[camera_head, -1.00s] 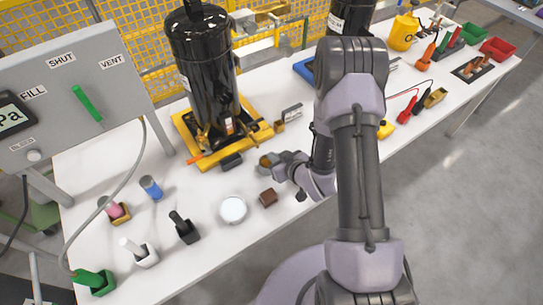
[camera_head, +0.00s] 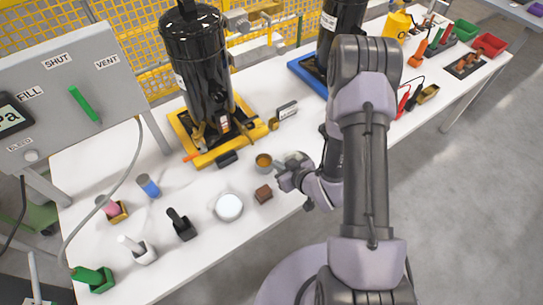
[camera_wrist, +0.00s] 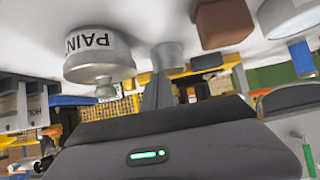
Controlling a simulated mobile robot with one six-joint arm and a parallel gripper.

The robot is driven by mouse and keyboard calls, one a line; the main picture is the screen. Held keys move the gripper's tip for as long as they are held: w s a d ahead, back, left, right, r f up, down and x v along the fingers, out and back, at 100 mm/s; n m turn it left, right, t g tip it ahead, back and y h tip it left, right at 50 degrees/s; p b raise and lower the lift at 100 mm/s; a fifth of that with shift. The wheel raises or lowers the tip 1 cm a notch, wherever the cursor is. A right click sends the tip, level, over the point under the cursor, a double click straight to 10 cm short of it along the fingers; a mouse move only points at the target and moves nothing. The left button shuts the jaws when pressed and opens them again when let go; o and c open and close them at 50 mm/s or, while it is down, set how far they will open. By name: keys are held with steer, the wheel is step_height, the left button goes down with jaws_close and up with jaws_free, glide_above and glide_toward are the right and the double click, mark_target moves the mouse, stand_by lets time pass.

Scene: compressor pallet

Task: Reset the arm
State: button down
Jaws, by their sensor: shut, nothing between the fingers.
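My arm reaches over the front edge of the white table. In the head view my gripper (camera_head: 282,167) is low over the table, just right of a small round tan cup (camera_head: 263,161). A narrow gap seems to separate them. In the wrist view the grey fingers (camera_wrist: 158,88) are together with nothing between them. The dark gripper body with a green light fills the lower part of that view.
A brown block (camera_head: 263,194) and a white round lid (camera_head: 229,207) lie near my gripper. A black compressor (camera_head: 195,65) stands on a yellow base behind. A second one (camera_head: 340,22) is partly behind my arm.

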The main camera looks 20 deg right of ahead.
steer(key=s, duration=0.2)
steer(key=s+d, duration=0.1)
steer(key=s, duration=0.1)
steer(key=s+d, duration=0.1)
steer(key=s, duration=0.1)
steer(key=shift+s+r+p, duration=0.1)
steer(key=shift+s+p, duration=0.1)
steer(key=shift+p, duration=0.2)
steer(key=w+d+r+m+g+h, duration=0.1)
steer(key=w+d+r+h, duration=0.15)
steer(key=r, duration=0.25)
steer(key=w+d+r+h, duration=0.1)
steer(key=w+d+r, duration=0.2)
steer(key=r, duration=0.1)
step_height(320, 180, up, 12)
steer(key=s+m+g+h, duration=0.2)
steer(key=s+m, duration=0.1)
steer(key=s+a+r+m+g+y, duration=0.1)
steer(key=s+a+r+m+y, duration=0.3)
steer(key=s+a+r, duration=0.9)
steer(key=s+a, duration=0.1)
steer(key=s, duration=0.2)
steer(key=shift+s+r+g, duration=0.15)
steer(key=shift+s+g, duration=0.15)
steer(key=shift+s, duration=0.1)
